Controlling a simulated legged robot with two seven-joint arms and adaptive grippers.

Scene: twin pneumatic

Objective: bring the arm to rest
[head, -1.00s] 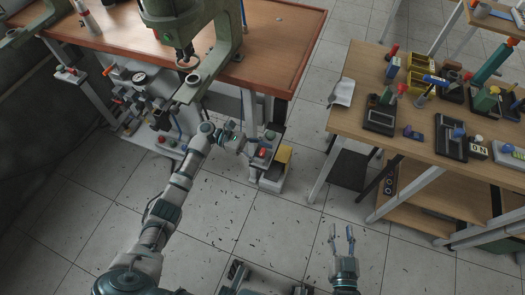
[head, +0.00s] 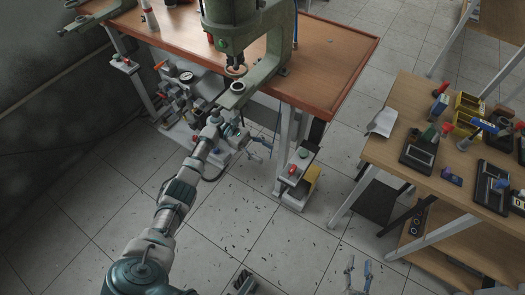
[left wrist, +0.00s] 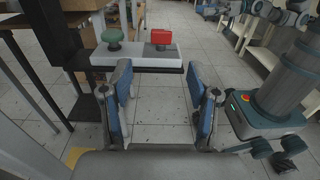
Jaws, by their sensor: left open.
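My left arm reaches in from the left in the head view, and its gripper (head: 262,147) is open and empty. It hangs over the floor between the press bench and a two-button box (head: 297,172). In the left wrist view the two blue-padded fingers (left wrist: 159,92) are spread, with nothing between them but floor. The box with green and red buttons (left wrist: 145,55) lies just beyond the fingertips and appears apart from them. My right gripper (head: 358,274) shows at the bottom edge of the head view, its two fingers apart and empty.
A brown-topped bench (head: 325,58) carries a green press (head: 238,28), with pneumatic parts (head: 185,92) below its front edge. A wooden table (head: 400,155) with several devices stands at the right.

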